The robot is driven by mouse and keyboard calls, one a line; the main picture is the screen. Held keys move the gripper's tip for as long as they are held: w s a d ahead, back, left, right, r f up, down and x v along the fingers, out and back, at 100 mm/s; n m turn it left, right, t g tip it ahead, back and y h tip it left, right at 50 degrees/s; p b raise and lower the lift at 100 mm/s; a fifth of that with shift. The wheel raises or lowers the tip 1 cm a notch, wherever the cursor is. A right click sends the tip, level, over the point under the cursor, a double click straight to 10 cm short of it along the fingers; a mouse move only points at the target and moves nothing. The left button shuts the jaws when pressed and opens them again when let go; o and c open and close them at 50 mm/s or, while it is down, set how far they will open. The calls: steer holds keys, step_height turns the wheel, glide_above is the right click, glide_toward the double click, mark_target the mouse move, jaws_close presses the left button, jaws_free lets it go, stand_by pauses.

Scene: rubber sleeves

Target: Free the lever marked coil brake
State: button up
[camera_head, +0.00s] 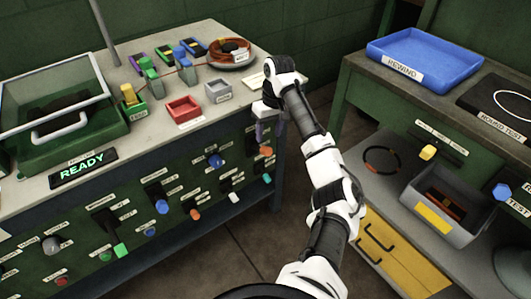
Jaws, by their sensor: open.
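My gripper (265,113) is open at the right end of the left bench, close to the front panel (110,215). A purple piece shows just below it; I cannot tell whether it is a control on the panel or whether it touches the fingers. The panel carries several coloured levers and knobs, including a blue one (215,160), an orange one (266,151), a green one (267,178) and a white one (234,197). Their labels are too small to read, so I cannot tell which lever is marked coil brake.
A green case with a clear lid (60,105) and a READY display (83,170) sit on the left bench, with small red (184,108) and grey (219,91) trays. The right bench holds a blue REWIND tray (425,58), a yellow lever (428,152) and a grey bin (450,205). Floor shows between the benches.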

mark_target(266, 155)
steer(key=f, duration=0.7)
steer(key=a+f+p, duration=0.1)
steer(key=f, duration=0.2)
steer(key=shift+s+f, duration=0.15)
steer(key=shift+s, duration=0.15)
jaws_close()
